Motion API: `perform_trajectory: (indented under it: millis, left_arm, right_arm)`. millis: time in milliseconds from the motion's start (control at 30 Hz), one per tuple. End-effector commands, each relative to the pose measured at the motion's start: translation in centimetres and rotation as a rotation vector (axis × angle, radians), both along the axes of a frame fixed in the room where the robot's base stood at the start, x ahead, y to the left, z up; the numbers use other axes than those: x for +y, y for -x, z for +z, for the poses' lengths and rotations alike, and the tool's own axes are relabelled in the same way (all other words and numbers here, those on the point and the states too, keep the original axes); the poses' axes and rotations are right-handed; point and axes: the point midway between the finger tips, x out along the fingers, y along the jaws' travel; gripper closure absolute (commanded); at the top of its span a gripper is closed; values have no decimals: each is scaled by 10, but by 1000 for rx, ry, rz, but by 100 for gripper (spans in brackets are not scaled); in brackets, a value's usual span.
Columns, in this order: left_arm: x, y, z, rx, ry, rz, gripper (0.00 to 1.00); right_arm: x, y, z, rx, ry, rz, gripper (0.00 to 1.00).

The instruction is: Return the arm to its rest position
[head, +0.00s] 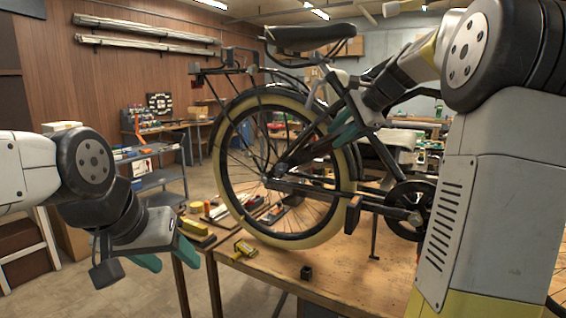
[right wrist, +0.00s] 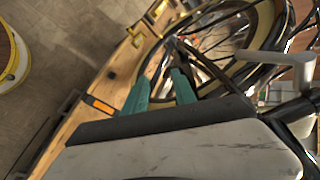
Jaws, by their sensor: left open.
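My left gripper (head: 166,256) hangs at the lower left in the head view, left of the bench. Its teal fingers are apart and nothing is between them. My right arm comes in from the right in the head view, and its gripper (head: 340,132) is in front of the bicycle's rear wheel (head: 231,128), close to the frame. In the right wrist view the teal fingers of the right gripper (right wrist: 160,90) are apart, with no object seen held between them. Whether the right fingers touch the bicycle cannot be told.
The bicycle's saddle (head: 310,37) and crank (head: 411,212) are close around the right arm. Shelves (head: 158,180) stand behind the left gripper. Open floor shows at left.

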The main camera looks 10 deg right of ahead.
Motion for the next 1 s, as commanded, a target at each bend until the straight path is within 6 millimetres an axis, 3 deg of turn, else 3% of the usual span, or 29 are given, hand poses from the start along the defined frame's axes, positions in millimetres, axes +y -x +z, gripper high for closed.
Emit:
perform_trajectory:
  millis: [67,200,400,500,700,1000]
  left_arm:
    - [0,0,0,0,0,0,45]
    - [0,0,0,0,0,0,45]
    - [0,0,0,0,0,0,45]
    - [0,0,0,0,0,0,45]
    - [0,0,0,0,0,0,45]
    - [0,0,0,0,0,0,45]
  right_arm:
    - [23,41,-5,-30,108,97,67]
    - [55,120,-33,-93,346,315,67]
    - [80,225,-91,-193,669,639,67]
    - [84,261,-120,-238,794,774,67]
    - [86,296,-152,-284,923,918,67]
    - [86,299,-156,-287,936,934,67]
